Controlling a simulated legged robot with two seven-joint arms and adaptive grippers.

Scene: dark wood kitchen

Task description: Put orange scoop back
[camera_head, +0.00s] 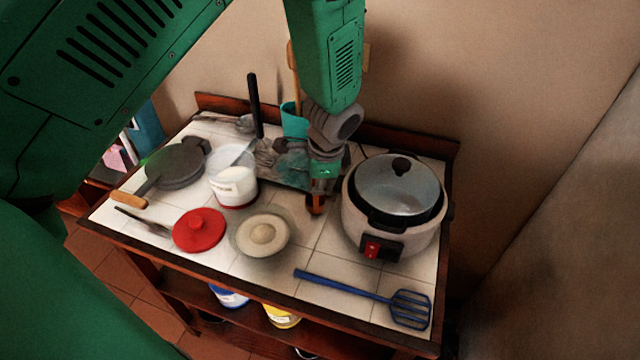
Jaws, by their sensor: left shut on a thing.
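My left gripper (322,178) points down over the middle of the tiled table, left of the rice cooker. It is shut on a small orange-brown thing (315,206), which looks like the orange scoop; only its lower part shows below the fingers. I cannot tell if it touches the tiles. A clear container with white contents (233,190) stands to the left, open at the top, with something grey leaning in it. A red lid (200,231) lies in front of the container. My right gripper is out of view.
A rice cooker (378,228) stands on the right. A blue slotted turner (345,286) lies along the front edge. A bowl with a pale lump (262,237) is in front of the gripper. A teal holder (294,122) and utensils stand behind. A dark pan (176,165) lies left.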

